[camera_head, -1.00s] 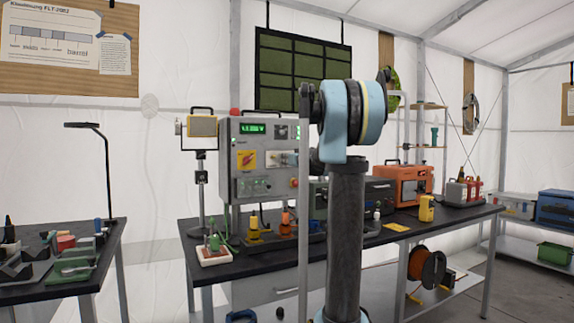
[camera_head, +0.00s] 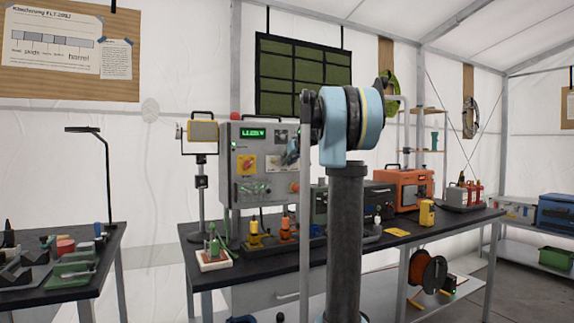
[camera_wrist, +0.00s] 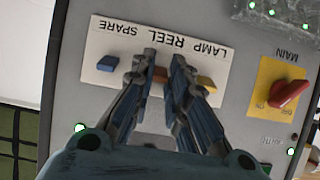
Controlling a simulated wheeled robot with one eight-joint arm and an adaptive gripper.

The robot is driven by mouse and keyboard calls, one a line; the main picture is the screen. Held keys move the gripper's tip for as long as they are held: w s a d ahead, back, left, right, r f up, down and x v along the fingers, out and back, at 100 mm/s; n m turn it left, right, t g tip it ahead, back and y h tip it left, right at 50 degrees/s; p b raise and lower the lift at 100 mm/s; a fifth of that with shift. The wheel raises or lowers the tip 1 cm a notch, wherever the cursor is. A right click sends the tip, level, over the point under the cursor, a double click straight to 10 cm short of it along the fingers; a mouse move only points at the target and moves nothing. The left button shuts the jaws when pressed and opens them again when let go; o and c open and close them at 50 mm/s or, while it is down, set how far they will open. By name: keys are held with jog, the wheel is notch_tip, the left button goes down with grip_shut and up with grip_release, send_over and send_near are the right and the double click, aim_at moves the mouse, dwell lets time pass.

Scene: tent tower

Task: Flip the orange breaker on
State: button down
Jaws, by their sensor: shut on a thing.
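The grey control panel (camera_head: 232,190) stands on the dark bench in the head view. In the wrist view its white breaker plate (camera_wrist: 92,45) shows upside down, with SPARE, REEL and LAMP labels. The orange breaker (camera_wrist: 160,74), in the middle by REEL, shows partly between my fingers. My gripper (camera_wrist: 166,66) is shut on it, fingertips at the plate. A blue breaker (camera_wrist: 108,63) sits to the left and a yellow one (camera_wrist: 206,84) to the right. In the head view my gripper (camera_head: 290,152) is at the panel front and hides part of the plate.
A red MAIN rotary switch (camera_wrist: 289,88) on a yellow plate is right of my fingers in the wrist view. A work lamp (camera_head: 202,132) stands left of the panel. Yellow and orange plugs (camera_head: 255,235) stand on the bench below it. An orange case (camera_head: 403,188) is farther right.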

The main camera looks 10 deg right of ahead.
jog(key=shift+w, duration=0.1)
dwell(0.5)
jog(key=c, duration=1.6)
grip_release()
jog(key=shift+o, duration=0.2)
jog(key=v, duration=1.2)
jog(key=shift+w+r, duration=0.1)
jog(key=shift+w, duration=0.05)
